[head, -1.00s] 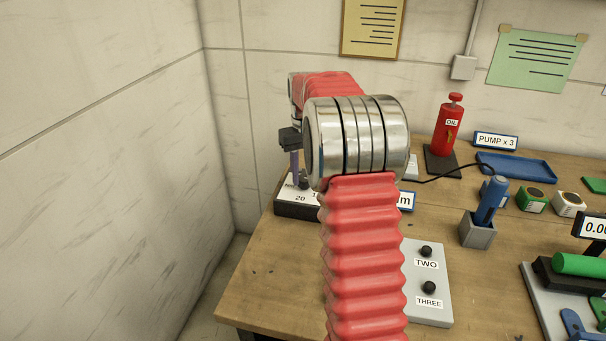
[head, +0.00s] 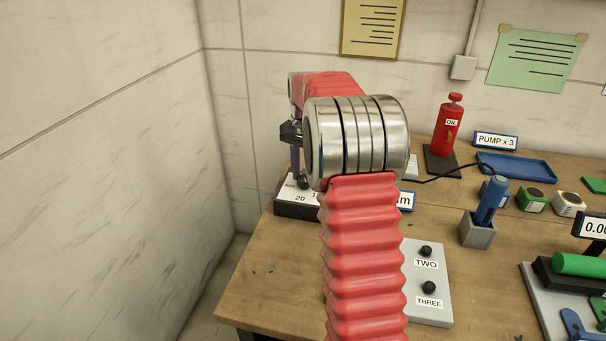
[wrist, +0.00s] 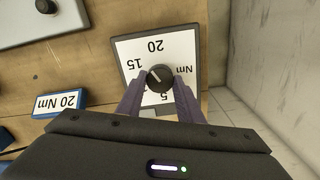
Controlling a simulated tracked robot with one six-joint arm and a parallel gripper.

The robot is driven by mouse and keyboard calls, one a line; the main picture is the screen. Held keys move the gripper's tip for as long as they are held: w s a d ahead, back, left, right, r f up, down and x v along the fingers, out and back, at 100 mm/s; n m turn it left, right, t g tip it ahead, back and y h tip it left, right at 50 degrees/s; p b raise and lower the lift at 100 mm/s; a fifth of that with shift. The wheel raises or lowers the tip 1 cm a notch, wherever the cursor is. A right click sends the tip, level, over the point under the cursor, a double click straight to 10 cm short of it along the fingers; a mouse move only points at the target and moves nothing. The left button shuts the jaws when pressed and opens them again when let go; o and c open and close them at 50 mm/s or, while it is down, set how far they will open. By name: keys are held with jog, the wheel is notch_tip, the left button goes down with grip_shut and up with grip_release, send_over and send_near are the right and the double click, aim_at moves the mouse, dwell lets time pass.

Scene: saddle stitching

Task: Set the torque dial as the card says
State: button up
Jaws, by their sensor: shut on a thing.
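The torque dial is a black knob (wrist: 159,79) on a white-faced box (wrist: 180,46) marked 5, 15, 20 and Nm. In the wrist view its white mark points between 15 and 20. A finger hides the part of the scale between 5 and 15. My gripper (wrist: 159,84) is shut on the knob, a finger on each side. The blue-framed card (wrist: 62,102) reads 20 Nm. In the head view the dial box (head: 296,209) stands at the table's left end, and my arm hides most of the card (head: 407,201).
A grey panel (head: 427,292) with black knobs marked TWO and THREE is nearer on the table. A red oil can (head: 447,132), a blue tray (head: 515,164) and a blue tool in a grey holder (head: 479,232) stand to the right. A wall is close on the left.

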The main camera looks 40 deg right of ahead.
aim_at(304, 178)
jog(key=m, duration=0.5)
jog(key=shift+m, duration=0.3)
dwell(0.4)
jog(key=o, duration=1.1)
jog(key=shift+c, duration=0.2)
jog(key=shift+r, duration=0.1)
notch_tip(304, 178, up, 14)
jog(key=shift+f, duration=0.25)
